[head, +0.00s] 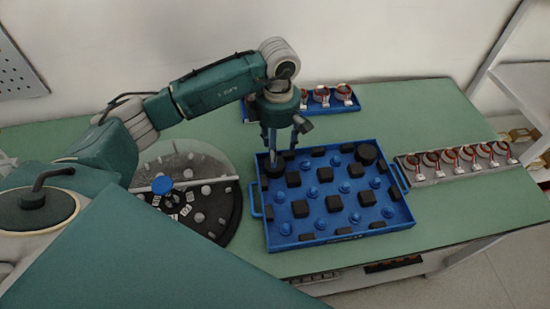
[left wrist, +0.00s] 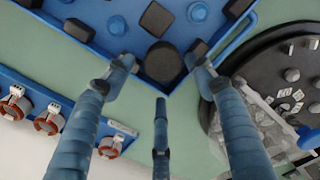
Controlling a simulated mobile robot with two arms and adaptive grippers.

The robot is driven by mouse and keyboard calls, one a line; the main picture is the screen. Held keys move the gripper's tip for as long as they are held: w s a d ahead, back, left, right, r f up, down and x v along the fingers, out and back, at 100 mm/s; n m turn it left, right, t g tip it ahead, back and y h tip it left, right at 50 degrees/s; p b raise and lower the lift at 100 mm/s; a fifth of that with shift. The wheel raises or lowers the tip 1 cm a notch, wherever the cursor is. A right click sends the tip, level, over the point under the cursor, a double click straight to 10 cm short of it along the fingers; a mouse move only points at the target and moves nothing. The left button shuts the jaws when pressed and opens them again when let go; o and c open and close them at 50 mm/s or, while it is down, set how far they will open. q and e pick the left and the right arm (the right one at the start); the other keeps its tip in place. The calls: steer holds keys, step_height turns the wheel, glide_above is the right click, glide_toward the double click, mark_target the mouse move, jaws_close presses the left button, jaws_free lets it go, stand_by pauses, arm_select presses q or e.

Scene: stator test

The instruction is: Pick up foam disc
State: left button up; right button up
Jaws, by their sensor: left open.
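A dark foam disc (left wrist: 163,62) lies in a corner of the blue tray (left wrist: 235,45). In the head view this disc (head: 275,168) is at the tray's back left corner, partly hidden by my gripper. My left gripper (head: 279,150) points down over that corner. In the left wrist view my left gripper (left wrist: 162,68) is open, its blue fingers on either side of the disc; I cannot tell whether they touch it. Another dark disc (head: 367,153) sits at the tray's back right. My right gripper is not in view.
The tray also holds several black blocks (head: 333,203) and blue knobs (head: 286,228). A round dark plate with a clear cover (head: 220,205) is left of it. Stators stand in a rack (head: 455,162) at right and a blue tray (head: 345,102) behind. The green table (head: 440,110) is clear at back right.

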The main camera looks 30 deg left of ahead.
arm_select(q)
step_height(320, 180, down, 2)
steer(key=shift+s+f, duration=0.1)
steer(key=shift+s, duration=0.05)
steer(key=f+p, duration=0.2)
steer(key=f, duration=0.1)
steer(key=f+p, duration=0.1)
steer(key=shift+a+f, duration=0.4)
steer(key=shift+f, duration=0.45)
steer(key=c, duration=0.5)
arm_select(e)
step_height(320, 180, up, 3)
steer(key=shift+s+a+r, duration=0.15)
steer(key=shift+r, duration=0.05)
